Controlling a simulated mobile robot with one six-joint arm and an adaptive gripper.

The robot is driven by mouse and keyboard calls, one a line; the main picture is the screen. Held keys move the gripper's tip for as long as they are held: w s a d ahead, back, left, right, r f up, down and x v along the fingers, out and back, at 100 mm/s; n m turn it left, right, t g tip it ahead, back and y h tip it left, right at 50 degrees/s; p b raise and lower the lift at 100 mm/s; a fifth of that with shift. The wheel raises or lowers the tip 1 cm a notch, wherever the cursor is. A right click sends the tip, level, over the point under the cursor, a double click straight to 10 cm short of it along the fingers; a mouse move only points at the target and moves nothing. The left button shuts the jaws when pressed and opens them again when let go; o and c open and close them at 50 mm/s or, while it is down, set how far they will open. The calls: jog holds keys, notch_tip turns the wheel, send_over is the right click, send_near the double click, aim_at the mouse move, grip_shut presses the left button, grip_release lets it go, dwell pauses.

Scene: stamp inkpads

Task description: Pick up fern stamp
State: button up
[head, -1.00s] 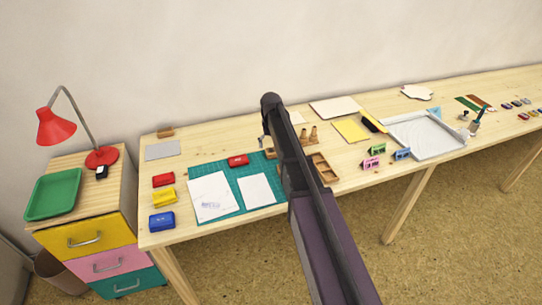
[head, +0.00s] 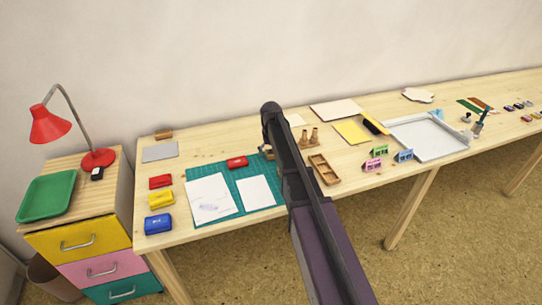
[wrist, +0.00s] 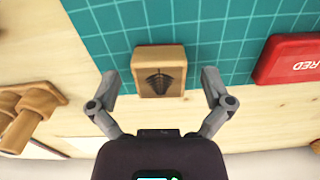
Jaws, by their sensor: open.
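The fern stamp (wrist: 159,76) is a light wooden block with a dark fern mark on its top. In the wrist view it stands at the edge of the teal cutting mat, with a thin reddish edge showing at its far side. My gripper (wrist: 158,80) is open, with one finger to the left of the block and one to the right. Gaps show between the fingers and the block, and nothing is held. In the head view my arm hides most of this spot.
A red inkpad (wrist: 292,60) lies to the right of the stamp, also seen in the head view (head: 237,162). A wooden tray (head: 324,169) is right of my arm. White paper (head: 211,200) lies on the mat.

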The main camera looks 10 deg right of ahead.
aim_at(271, 152)
jog(key=c, duration=1.1)
jog(key=shift+r, duration=0.15)
notch_tip(271, 152, up, 4)
jog(key=p, duration=0.3)
jog(key=shift+f+p, duration=0.25)
jog(key=shift+p, duration=0.1)
jog(key=s, duration=0.5)
jog(key=s+p, duration=0.1)
jog(key=s, duration=0.4)
jog(key=s+r, duration=0.1)
jog(key=s, duration=0.5)
jog(key=shift+r, duration=0.1)
jog(key=shift+o, duration=1.2)
jog(key=shift+c, duration=1)
